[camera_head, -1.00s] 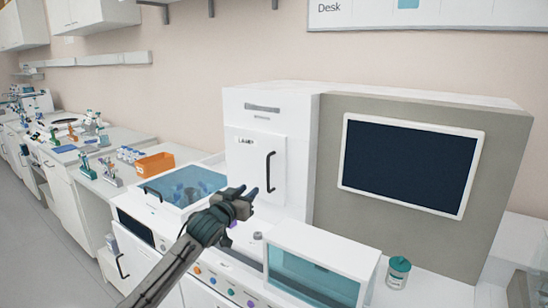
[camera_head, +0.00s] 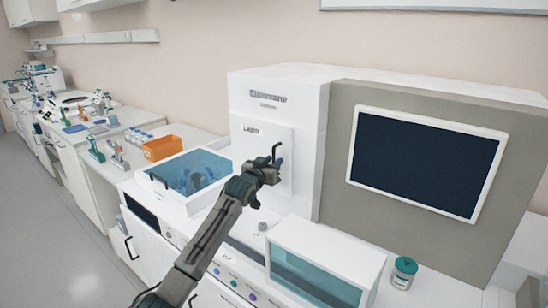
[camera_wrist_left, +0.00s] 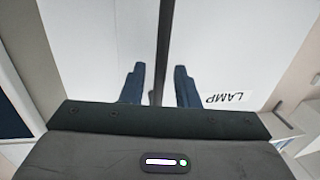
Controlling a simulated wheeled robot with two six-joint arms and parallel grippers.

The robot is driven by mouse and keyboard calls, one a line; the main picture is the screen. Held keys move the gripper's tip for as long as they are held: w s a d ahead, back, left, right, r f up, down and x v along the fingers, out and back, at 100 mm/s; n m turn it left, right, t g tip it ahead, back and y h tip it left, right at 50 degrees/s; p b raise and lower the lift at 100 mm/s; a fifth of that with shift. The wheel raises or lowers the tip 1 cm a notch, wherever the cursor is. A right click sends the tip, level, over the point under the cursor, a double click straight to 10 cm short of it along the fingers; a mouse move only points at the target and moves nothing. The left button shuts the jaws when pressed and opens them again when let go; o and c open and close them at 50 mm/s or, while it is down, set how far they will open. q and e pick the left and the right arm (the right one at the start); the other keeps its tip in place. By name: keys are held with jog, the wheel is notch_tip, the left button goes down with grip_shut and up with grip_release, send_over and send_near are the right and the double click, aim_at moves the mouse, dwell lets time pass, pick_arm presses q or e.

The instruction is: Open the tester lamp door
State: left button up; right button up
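The white lamp door (camera_head: 252,145), labelled LAMP, is on the front of the tall white tester unit and looks shut. Its dark vertical handle (camera_head: 275,152) shows only at the top; my left gripper (camera_head: 276,164) covers the rest. In the left wrist view the door panel (camera_wrist_left: 100,40) fills the background. There the handle (camera_wrist_left: 163,45) runs down between the two fingers of my left gripper (camera_wrist_left: 160,86), with a gap on each side. The left gripper is open around the handle. My right gripper is not in view.
A dark screen (camera_head: 426,165) is on the grey panel right of the door.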

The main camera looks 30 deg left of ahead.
pick_arm(q)
jog(key=shift+w+r, duration=0.15)
jog(key=shift+w, duration=0.4)
jog(key=shift+w, duration=0.1)
jog(key=shift+c, duration=0.5)
jog(key=shift+a, duration=0.1)
grip_shut()
jog(key=shift+s, duration=0.2)
